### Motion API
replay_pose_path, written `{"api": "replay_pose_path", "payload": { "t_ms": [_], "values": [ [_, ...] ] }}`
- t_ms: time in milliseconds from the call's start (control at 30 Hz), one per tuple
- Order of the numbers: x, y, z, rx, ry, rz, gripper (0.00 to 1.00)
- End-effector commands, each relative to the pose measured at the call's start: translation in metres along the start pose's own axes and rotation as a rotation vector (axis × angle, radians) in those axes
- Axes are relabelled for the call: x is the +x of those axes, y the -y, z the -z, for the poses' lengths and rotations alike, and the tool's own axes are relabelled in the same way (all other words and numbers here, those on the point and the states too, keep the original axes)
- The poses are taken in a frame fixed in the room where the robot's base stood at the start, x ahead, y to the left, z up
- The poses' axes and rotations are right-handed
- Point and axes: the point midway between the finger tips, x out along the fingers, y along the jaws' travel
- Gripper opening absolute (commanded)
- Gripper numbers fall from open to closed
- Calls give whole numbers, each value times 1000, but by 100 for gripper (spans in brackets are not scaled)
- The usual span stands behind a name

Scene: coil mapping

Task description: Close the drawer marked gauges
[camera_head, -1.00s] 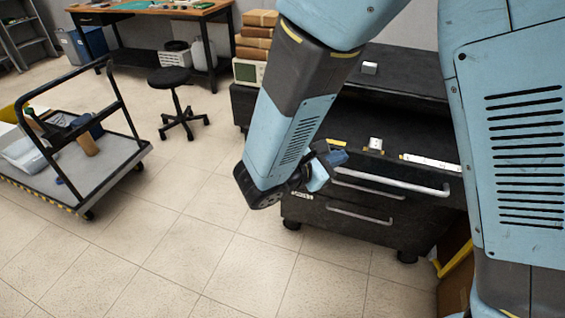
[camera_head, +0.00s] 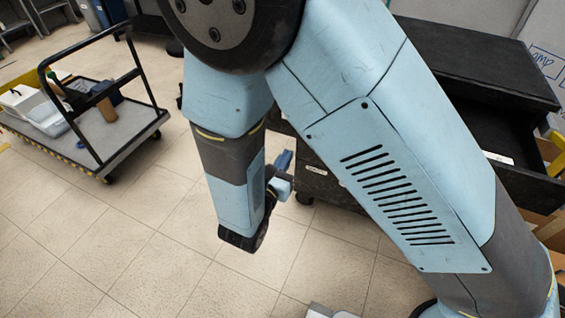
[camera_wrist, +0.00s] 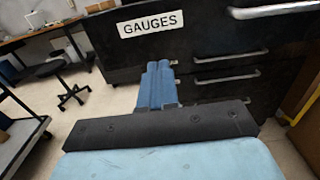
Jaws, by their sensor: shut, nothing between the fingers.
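The gauges drawer is black, with a white label (camera_wrist: 150,24) reading GAUGES on the left of its front, and a metal handle (camera_wrist: 282,9) to the right. In the head view the drawer (camera_head: 520,181) stands pulled out from the black cabinet (camera_head: 480,60), with a pale item inside. My arm hides most of its front there. My gripper (camera_wrist: 159,66) has blue fingers, shut and empty, pointing at the drawer front just below the label. I cannot tell whether they touch it. The gripper also shows in the head view (camera_head: 284,160).
Two lower drawers with handles (camera_wrist: 230,77) sit below. A grey cart (camera_head: 125,130) with containers stands at left. A black stool (camera_wrist: 48,68) and a workbench (camera_wrist: 40,35) are behind at left. Cardboard boxes (camera_head: 540,225) stand right of the cabinet. Tiled floor is clear between cart and cabinet.

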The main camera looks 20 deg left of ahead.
Motion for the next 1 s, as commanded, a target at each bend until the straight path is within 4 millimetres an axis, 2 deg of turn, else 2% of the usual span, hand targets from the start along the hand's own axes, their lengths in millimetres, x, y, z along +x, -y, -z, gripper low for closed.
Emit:
{"api": "replay_pose_path", "payload": {
  "t_ms": [300, 500, 700, 1000],
  "values": [
    [57, 1, 0, 0, 1, 4, 0],
    [84, 1, 0, 0, 0, 3, 0],
    [98, 0, 0, 0, 0, 1, 0],
    [100, 0, 0, 0, 0, 1, 0]
  ]
}}
